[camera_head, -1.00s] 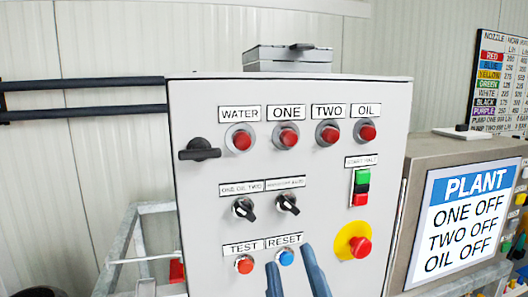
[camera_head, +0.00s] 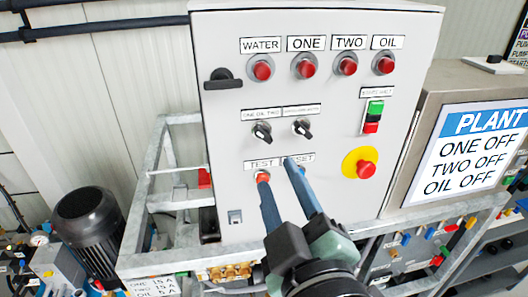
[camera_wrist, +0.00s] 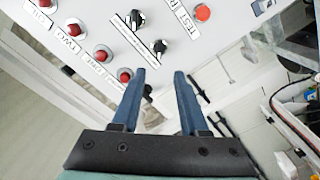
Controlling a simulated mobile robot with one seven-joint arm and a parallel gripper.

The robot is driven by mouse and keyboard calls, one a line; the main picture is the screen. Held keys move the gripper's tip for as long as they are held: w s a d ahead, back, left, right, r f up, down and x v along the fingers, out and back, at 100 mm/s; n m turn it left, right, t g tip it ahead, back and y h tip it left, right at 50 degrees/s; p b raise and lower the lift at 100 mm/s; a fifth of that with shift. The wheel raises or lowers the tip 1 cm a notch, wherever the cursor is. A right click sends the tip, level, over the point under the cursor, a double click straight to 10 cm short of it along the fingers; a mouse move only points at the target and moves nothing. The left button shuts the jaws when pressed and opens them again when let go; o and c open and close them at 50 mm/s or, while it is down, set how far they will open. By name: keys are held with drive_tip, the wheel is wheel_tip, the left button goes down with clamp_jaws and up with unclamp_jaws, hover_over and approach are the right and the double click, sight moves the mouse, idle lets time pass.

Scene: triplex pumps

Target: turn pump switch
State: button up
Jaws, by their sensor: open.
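The grey control panel (camera_head: 225,120) carries two black knob switches. The left one, under the ONE OIL TWO label, is a black pump switch (camera_head: 262,132); it also shows in the wrist view (camera_wrist: 160,47). A second black knob (camera_head: 302,129) sits to its right, also in the wrist view (camera_wrist: 134,19). Their pointers are tilted. My gripper (camera_head: 277,171) is open and empty, its blue fingers overlapping the TEST and RESET row below the knobs in the head view. In the wrist view the fingertips (camera_wrist: 159,75) point toward the panel near the left knob, without visible contact.
Red lamps (camera_head: 305,66) line the panel's top. A black latch handle (camera_head: 222,80) sticks out at the left edge. A red emergency button (camera_head: 365,168) on yellow is right of my fingers. A PLANT display (camera_head: 470,150) stands right; a black motor (camera_head: 88,215) is lower left.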

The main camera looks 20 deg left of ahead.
sight(263, 136)
drive_tip(key=p+x, duration=0.3)
drive_tip(key=x, duration=0.6)
drive_tip(key=shift+w+a+r, duration=0.15)
drive_tip(key=shift+w+a, duration=0.1)
drive_tip(key=shift+w+a+p, duration=0.3)
drive_tip(key=shift+w+p, duration=0.05)
drive_tip(key=shift+w, duration=0.15)
clamp_jaws()
